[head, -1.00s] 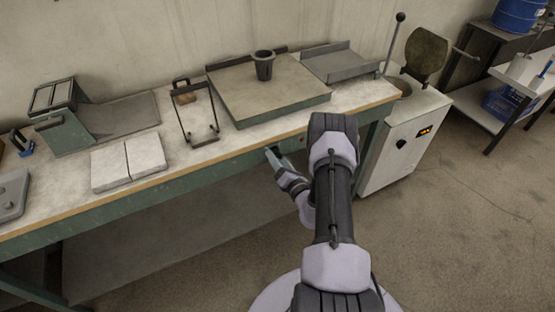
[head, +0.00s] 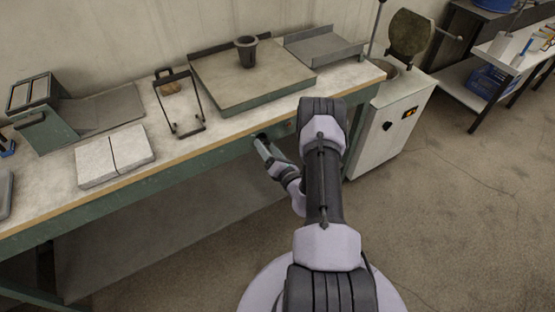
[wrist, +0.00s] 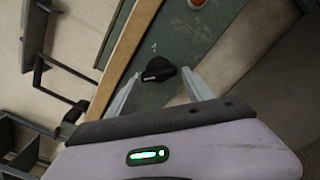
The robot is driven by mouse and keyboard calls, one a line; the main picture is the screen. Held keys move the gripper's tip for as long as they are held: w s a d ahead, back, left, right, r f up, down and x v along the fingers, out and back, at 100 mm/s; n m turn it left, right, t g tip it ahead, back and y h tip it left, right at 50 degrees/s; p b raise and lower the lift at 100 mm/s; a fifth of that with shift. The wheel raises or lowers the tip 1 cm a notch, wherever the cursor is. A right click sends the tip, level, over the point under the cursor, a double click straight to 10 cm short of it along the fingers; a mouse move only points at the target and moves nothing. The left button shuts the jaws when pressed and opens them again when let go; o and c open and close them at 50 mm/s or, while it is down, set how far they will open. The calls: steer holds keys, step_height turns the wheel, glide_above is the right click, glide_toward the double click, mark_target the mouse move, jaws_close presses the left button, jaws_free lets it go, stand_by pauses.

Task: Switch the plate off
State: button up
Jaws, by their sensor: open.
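The wide square plate (head: 225,88) lies on the workbench with a dark cup (head: 247,52) standing on it. A black knob (wrist: 157,70) sits on the green front panel below the bench edge. A round orange lamp (wrist: 200,3) is on the same panel, at the top of the wrist view. My gripper (wrist: 163,76) is open, with one finger on each side of the knob. I cannot tell whether the fingers touch it. In the head view my gripper (head: 262,146) is at the bench front, below the plate, and largely covers the knob.
A wire stand (head: 180,104) and pale slabs (head: 115,156) lie left of the plate. A shallow tray (head: 325,48) is behind its right corner. A white cabinet (head: 392,125) with a knob and a lit display stands right of the bench.

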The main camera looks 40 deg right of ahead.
steer(key=p+v, duration=0.3)
steer(key=v, duration=1.3)
steer(key=shift+p, duration=0.4)
steer(key=shift+a, duration=0.15)
